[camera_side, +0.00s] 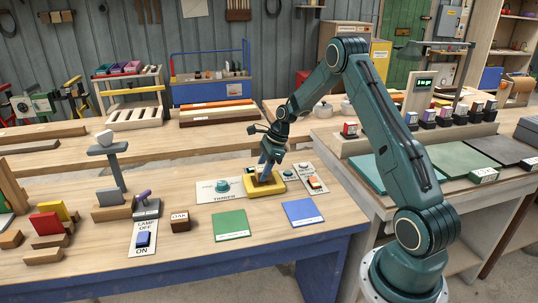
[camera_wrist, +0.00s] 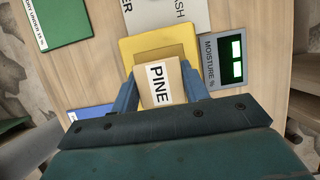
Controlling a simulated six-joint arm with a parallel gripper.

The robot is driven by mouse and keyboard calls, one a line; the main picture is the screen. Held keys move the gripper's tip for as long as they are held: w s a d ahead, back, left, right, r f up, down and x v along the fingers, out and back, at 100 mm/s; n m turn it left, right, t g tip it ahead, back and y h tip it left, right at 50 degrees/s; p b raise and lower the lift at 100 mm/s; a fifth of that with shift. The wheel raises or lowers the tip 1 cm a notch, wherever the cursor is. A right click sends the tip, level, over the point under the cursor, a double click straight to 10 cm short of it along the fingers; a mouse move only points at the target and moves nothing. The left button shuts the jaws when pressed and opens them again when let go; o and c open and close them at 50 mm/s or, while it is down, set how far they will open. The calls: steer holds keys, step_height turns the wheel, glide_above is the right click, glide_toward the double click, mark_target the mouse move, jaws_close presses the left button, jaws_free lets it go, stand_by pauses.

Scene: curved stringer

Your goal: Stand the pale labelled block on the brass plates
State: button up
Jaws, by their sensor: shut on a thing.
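The pale block labelled PINE (camera_wrist: 163,86) is between the two fingers of my gripper (camera_wrist: 160,92), which is shut on it. Its label faces the wrist camera. The yellow base (camera_wrist: 133,48) lies just beyond and beneath the block in the wrist view, and it also shows in the side view (camera_side: 252,192). In the side view my gripper (camera_side: 266,176) points down at this base, and the block is mostly hidden. I cannot make out separate brass plates, nor whether the block touches the base.
A moisture meter (camera_wrist: 222,62) with a lit green display stands close beside the base. A green mat (camera_side: 231,224) and a blue mat (camera_side: 300,212) lie in front. A dark OAK block (camera_side: 180,221) and a lamp switch panel (camera_side: 143,240) stand to the left. Bare bench lies between.

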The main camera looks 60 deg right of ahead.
steer(key=shift+f, duration=0.45)
steer(key=o, duration=1.1)
steer(key=shift+c, duration=0.2)
steer(key=shift+r, duration=0.1)
steer(key=v, duration=1.3)
steer(key=shift+r, duration=0.3)
steer(key=shift+s+d, duration=0.1)
steer(key=shift+s, duration=0.05)
